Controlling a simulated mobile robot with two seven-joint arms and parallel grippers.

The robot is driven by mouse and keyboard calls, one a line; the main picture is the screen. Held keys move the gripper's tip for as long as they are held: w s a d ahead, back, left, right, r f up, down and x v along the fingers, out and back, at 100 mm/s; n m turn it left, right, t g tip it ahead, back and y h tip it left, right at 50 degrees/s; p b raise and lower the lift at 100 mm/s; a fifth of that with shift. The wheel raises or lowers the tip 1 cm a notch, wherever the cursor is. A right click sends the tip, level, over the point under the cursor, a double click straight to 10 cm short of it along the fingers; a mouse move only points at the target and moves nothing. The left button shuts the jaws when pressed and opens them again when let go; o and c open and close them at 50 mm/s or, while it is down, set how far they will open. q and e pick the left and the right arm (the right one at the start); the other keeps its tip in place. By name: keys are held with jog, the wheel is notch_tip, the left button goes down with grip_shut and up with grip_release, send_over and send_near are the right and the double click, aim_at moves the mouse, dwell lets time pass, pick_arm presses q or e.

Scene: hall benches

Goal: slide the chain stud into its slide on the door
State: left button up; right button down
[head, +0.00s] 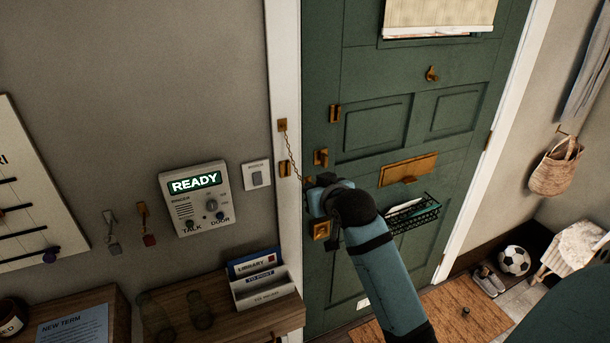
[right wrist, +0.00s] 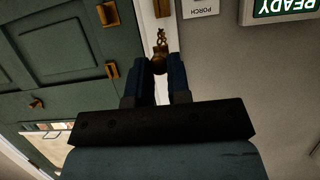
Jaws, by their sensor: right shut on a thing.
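My right gripper (head: 311,190) is in front of the door's left edge in the head view. In the right wrist view its two fingers (right wrist: 159,74) are shut on the brass chain stud (right wrist: 159,64). The chain (head: 292,156) runs from a brass plate (head: 283,125) on the white door frame down to the gripper; part of it also shows in the right wrist view (right wrist: 161,38). The slide appears to be the upright brass fitting (head: 335,113) on the green door (head: 356,60), above and right of the gripper, apart from the stud. The left gripper is out of view.
A brass latch (head: 321,157) and a lower brass fitting (head: 321,230) sit near the gripper. A wire basket (head: 414,215) hangs below the letter plate (head: 408,169). The intercom (head: 197,200) and a letter rack (head: 262,285) stand left of the frame.

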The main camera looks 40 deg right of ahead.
notch_tip(320, 180, up, 6)
jog(key=s, duration=0.2)
jog(key=shift+a, duration=0.25)
dwell(1.1)
jog(key=shift+r, duration=0.15)
